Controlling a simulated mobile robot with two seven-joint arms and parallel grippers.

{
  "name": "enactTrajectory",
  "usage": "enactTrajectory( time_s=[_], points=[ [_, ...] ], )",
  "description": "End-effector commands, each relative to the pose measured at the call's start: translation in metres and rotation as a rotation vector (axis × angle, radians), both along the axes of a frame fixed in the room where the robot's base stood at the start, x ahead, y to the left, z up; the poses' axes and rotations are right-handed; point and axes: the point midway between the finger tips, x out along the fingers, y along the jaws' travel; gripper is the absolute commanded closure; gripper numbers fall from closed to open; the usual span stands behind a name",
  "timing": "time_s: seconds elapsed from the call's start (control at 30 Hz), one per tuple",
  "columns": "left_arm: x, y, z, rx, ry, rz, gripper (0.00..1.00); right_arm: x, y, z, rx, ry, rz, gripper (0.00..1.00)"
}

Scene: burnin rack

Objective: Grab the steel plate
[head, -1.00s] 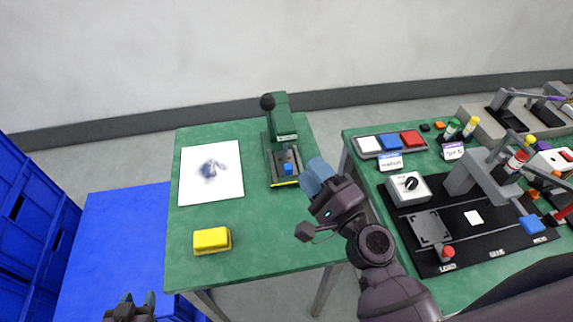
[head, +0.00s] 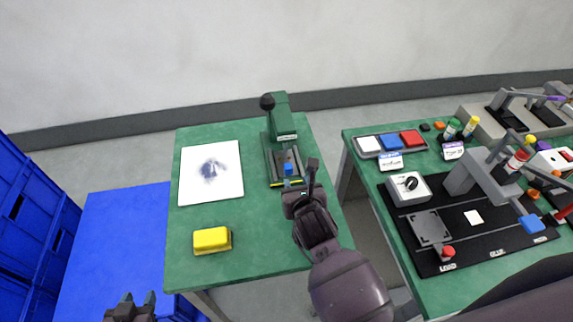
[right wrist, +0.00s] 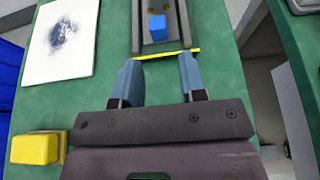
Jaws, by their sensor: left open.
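The green press (head: 281,118) stands on the left green table, with a grey metal bed (right wrist: 176,22), a blue block (right wrist: 156,28) on it and a yellow strip (right wrist: 168,55) along its front edge. A flat grey plate (head: 429,228) lies on the black mat of the right table; I cannot tell which metal piece is the steel plate. My right gripper (right wrist: 160,62) is open and empty, its fingertips just before the yellow strip; in the head view it (head: 301,180) overlaps the press's front. My left gripper (head: 130,301) is open, low at the picture's bottom left.
A yellow block (head: 212,240) and a white sheet with a dark smudge (head: 211,170) lie on the left table. The right table holds a black mat (head: 466,256), a white dial box (head: 408,188) and a tray of coloured blocks (head: 390,142). A gap separates the tables.

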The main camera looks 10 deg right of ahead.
Motion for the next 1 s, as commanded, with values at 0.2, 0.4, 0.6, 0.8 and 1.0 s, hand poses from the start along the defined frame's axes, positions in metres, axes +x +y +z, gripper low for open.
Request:
enactTrajectory(
  time_s=[0.2, 0.4, 0.6, 0.8, 1.0],
  points=[
    [-0.003, 0.000, -0.005, 0.000, 0.007, 0.002, 0.57, 0.028, 0.000, -0.011, -0.001, -0.003, -0.001, 0.62],
    [-0.003, 0.000, -0.005, 0.000, 0.007, 0.002, 0.57, 0.039, 0.000, -0.014, -0.001, -0.003, 0.000, 0.62],
    [-0.003, 0.000, -0.006, 0.000, 0.007, 0.002, 0.57, 0.061, 0.003, -0.020, -0.001, -0.003, -0.001, 0.62],
    [-0.002, 0.000, -0.008, -0.001, 0.007, 0.001, 0.57, 0.081, 0.004, -0.029, -0.001, -0.002, 0.000, 0.62],
    [-0.001, 0.000, -0.008, 0.000, 0.004, 0.000, 0.57, 0.086, 0.003, -0.030, -0.001, -0.004, -0.001, 0.62]
  ],
)
